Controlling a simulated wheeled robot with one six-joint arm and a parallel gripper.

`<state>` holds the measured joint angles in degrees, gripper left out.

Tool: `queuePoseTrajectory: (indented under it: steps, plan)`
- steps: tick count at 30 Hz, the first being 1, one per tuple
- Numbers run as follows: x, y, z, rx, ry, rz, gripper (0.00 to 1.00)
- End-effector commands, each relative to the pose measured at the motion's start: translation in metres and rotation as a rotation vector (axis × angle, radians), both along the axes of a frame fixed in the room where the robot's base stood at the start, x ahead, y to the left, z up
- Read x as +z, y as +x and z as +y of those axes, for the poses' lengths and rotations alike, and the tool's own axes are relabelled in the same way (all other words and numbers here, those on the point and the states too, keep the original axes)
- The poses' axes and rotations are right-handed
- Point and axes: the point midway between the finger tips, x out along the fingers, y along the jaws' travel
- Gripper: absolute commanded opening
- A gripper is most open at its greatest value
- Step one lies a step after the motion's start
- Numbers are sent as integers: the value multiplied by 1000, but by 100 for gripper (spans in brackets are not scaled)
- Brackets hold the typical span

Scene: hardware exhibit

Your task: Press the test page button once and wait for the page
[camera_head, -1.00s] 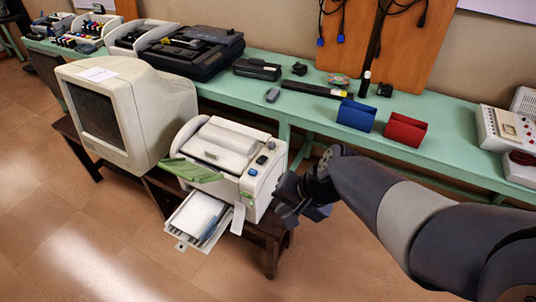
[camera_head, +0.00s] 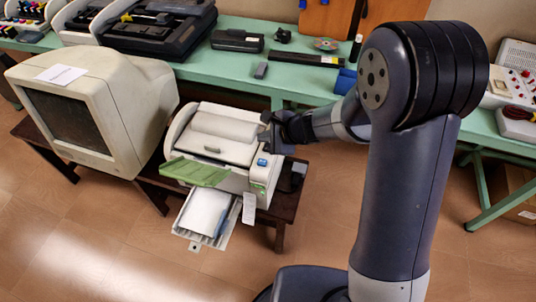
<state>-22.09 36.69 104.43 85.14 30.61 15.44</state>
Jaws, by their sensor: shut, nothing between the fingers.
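The printer (camera_head: 222,128), white with a green output flap (camera_head: 195,172), stands on a low dark bench. A blue button (camera_head: 262,162) shows on the right side of its top, with a green-marked panel (camera_head: 257,187) below it. My gripper (camera_head: 268,132) is shut and empty, over the rear right of the printer top, just behind the blue button. It hides the control area there, and I cannot tell whether it touches. White paper lies in the pulled-out lower tray (camera_head: 186,232). A white tag (camera_head: 249,208) hangs at the front. No sheet shows on the flap.
An old beige monitor (camera_head: 88,95) stands close to the left of the printer. Behind is a green table (camera_head: 283,88) with a black device (camera_head: 237,41) and small parts. My arm fills the right-centre and hides part of that table.

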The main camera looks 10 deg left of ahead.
Motion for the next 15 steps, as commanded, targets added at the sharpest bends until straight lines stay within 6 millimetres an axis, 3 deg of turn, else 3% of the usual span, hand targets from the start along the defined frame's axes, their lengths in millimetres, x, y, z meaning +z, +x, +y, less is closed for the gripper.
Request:
queuePoseTrajectory:
  steps: [15]
  plan:
    - [-6, 0, 1, -5, 2, 3, 0]
